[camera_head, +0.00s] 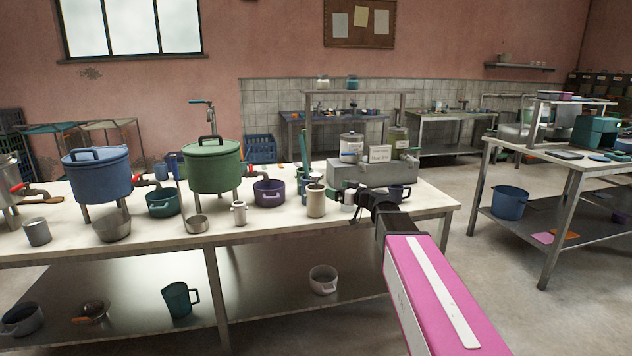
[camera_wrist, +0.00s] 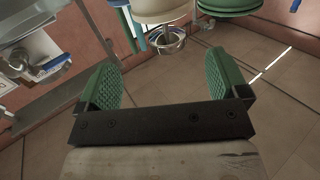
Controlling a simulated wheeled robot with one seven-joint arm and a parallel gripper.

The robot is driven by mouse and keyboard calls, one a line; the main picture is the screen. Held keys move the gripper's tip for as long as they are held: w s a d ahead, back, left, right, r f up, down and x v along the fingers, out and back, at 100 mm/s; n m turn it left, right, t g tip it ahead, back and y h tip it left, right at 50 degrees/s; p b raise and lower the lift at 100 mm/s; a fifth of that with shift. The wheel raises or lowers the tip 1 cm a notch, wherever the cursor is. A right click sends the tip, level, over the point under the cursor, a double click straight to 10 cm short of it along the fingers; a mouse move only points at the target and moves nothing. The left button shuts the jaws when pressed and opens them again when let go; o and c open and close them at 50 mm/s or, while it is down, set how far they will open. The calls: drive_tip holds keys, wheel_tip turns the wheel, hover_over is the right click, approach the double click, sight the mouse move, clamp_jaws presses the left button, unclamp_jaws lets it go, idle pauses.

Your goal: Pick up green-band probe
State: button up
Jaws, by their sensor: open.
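Tall green sticks (camera_head: 303,150) stand upright among cups left of my gripper. A green stick (camera_wrist: 127,28) also shows in the wrist view, beyond and above the pads. I cannot make out a band on these sticks, so I cannot tell whether one is the green-band probe.
The long table (camera_head: 60,228) bears a blue pot (camera_head: 97,175), a green pot (camera_head: 213,167), a purple pot (camera_head: 269,193) and a beige jar (camera_head: 316,201). A second table (camera_head: 545,158) stands at the right across open floor. The table's right front corner is bare.

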sight(316, 181)
drive_tip(key=shift+s+a+r+x, duration=0.1)
drive_tip(key=shift+x, duration=1.7)
drive_tip(key=shift+s+a+r+x, duration=0.1)
drive_tip(key=shift+r+x, duration=0.05)
drive_tip(key=shift+x, duration=1.7)
drive_tip(key=shift+s+r+x, duration=0.1)
drive_tip(key=shift+x, duration=1.7)
drive_tip(key=c, duration=1)
